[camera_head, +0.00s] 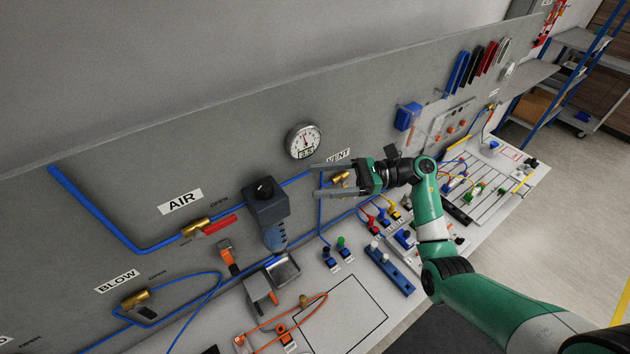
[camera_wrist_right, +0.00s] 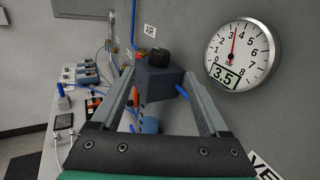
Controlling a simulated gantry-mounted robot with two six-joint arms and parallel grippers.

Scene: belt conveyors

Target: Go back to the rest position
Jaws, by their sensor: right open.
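My right gripper (camera_head: 318,180) is in the head view, in front of the grey panel near the VENT label (camera_head: 339,155). Its two grey fingers are apart and nothing is between them. In the right wrist view the open fingers (camera_wrist_right: 165,92) frame a dark grey regulator (camera_wrist_right: 157,78) with a black knob, which stands beyond them. The regulator (camera_head: 266,203) also shows in the head view, left of the fingertips. My left gripper is not in view.
A round gauge (camera_head: 303,141) reading 3.5 sits on the panel above the gripper. A brass valve with red handle (camera_head: 197,228) and blue tubing (camera_head: 110,222) run along the panel. Below, the bench holds a blue block (camera_head: 388,270), coloured push-buttons and orange tubing (camera_head: 285,324).

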